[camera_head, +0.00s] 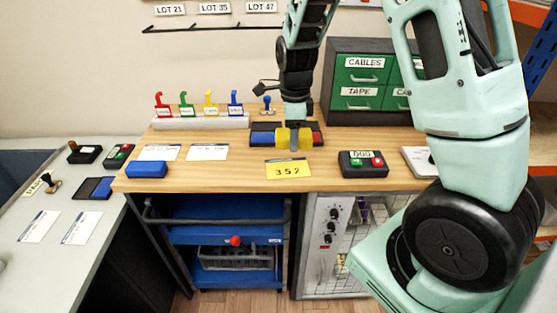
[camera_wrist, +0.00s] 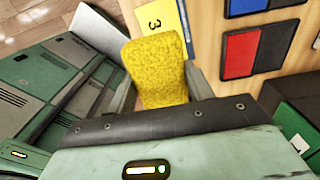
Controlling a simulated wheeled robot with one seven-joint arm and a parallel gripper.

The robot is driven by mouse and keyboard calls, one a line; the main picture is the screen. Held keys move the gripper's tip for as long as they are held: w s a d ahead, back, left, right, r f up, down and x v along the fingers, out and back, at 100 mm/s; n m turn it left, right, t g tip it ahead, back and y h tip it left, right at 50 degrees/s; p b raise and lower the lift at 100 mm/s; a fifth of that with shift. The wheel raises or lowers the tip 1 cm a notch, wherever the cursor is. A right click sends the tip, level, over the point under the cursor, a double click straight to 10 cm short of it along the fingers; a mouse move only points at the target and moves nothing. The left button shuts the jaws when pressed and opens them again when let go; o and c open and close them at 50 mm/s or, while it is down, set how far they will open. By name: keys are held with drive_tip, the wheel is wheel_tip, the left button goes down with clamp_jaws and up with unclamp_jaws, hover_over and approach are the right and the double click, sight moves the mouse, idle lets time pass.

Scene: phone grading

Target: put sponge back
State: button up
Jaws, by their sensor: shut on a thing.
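The yellow sponge (camera_head: 282,138) is between the fingers of my gripper (camera_head: 294,141), above the wooden workbench (camera_head: 230,172). Its ends stick out on both sides of the fingers in the head view. In the wrist view the sponge (camera_wrist: 157,68) fills the space between the jaws of my gripper (camera_wrist: 160,88), which is shut on it. The head view does not make clear whether the sponge touches the bench. The sponge's underside is hidden.
Blue and red pads (camera_head: 262,139) lie just behind the sponge. A black button box (camera_head: 363,164) is at right, a blue block (camera_head: 147,170) at left. Green drawers (camera_head: 360,78) stand behind.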

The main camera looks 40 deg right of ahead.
sight(290, 171)
drive_tip(key=shift+w+f, duration=0.3)
wheel_tip(290, 171, down, 9)
drive_tip(key=shift+f+p, duration=0.2)
drive_tip(key=shift+p, duration=0.6)
drive_tip(key=shift+f, duration=0.15)
drive_tip(key=o, duration=1)
